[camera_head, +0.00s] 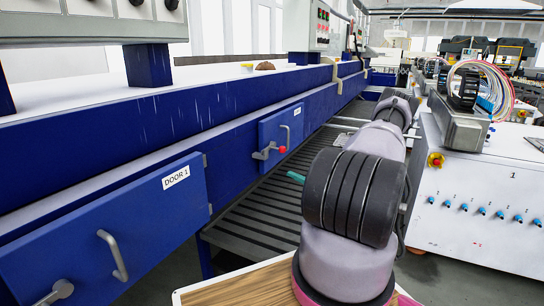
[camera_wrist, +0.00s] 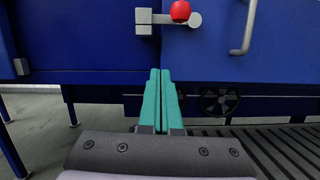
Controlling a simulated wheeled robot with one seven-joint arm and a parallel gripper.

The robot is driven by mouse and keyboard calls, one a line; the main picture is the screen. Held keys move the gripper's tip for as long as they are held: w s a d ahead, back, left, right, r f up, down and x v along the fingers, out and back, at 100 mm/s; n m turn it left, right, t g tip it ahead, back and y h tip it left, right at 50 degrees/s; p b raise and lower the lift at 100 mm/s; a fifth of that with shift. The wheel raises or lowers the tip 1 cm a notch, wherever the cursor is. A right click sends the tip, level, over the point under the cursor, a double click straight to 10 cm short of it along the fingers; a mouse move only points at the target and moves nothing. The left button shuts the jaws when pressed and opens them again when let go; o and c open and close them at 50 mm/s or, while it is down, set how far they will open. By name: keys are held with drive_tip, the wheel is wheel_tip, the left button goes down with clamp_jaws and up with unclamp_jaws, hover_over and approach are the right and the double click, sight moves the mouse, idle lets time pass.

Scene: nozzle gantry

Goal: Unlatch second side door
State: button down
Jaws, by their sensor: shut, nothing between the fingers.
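The second side door (camera_head: 273,128) is a blue panel with a grey bar handle (camera_head: 287,137) and a small label I cannot read. It lies flush in the blue frame. Its latch (camera_head: 263,153) is a grey lever with a red knob (camera_head: 282,150). In the wrist view the latch (camera_wrist: 160,18) lies level across the door's left seam, its end at a bracket on the frame; the red knob (camera_wrist: 180,11) stands out in front. The handle (camera_wrist: 249,28) is to its right. My gripper (camera_wrist: 160,72) is shut and empty, with teal fingers below the latch, apart from it. Its fingers show partly in the head view (camera_head: 296,177).
Door 1 (camera_head: 100,235) is at the near left, with its own handle and latch. A dark slatted platform (camera_head: 265,215) runs below the gantry. A white cabinet (camera_head: 480,200) with blue connectors stands to the right. A handwheel (camera_wrist: 219,101) shows below the door.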

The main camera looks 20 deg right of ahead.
drive_tip(key=w+a+r, duration=0.5)
drive_tip(key=w+r, duration=0.1)
drive_tip(key=w, duration=0.2)
drive_tip(key=shift+a+r, duration=0.2)
drive_tip(key=shift+a, duration=0.1)
idle(0.3)
